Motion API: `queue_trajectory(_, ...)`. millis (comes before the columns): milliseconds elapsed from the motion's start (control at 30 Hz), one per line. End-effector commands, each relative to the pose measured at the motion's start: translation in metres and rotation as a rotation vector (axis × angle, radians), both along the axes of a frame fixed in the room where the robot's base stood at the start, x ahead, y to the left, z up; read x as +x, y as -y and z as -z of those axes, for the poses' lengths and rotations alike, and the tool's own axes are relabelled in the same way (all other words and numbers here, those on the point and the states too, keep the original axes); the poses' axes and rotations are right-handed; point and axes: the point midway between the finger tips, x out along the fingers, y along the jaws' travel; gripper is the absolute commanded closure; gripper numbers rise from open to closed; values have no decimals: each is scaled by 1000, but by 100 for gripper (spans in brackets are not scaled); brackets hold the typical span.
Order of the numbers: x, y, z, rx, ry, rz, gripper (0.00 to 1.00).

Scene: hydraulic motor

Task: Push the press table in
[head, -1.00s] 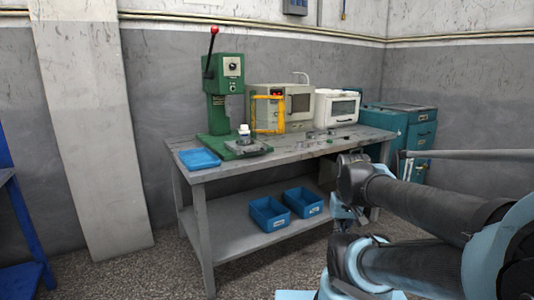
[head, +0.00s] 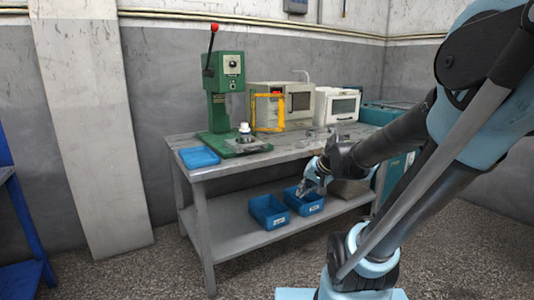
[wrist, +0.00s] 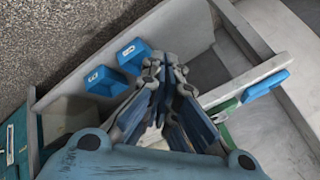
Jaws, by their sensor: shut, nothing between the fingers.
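The green press (head: 226,92) with a red-knobbed lever stands on the grey workbench. Its press table (head: 250,147), a small grey plate on the green base, sticks out at the front. In the wrist view my gripper (wrist: 163,62) is shut and empty. A bit of green press base (wrist: 222,108) shows there, partly hidden behind the fingers.
A blue tray (head: 199,158) lies left of the press; it also shows in the wrist view (wrist: 266,85). Two blue bins, one left (head: 268,213) and one right (head: 306,204), sit on the lower shelf. A beige machine (head: 298,101) and white oven (head: 337,106) stand to the right.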

Motion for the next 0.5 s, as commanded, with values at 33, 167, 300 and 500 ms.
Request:
queue_trajectory(33,17,-8,-6,45,18,18,100)
queue_trajectory(167,55,-27,-20,169,64,72,100)
queue_trajectory(300,97,-45,-34,305,106,136,100)
queue_trajectory(500,152,-64,-49,501,151,235,100)
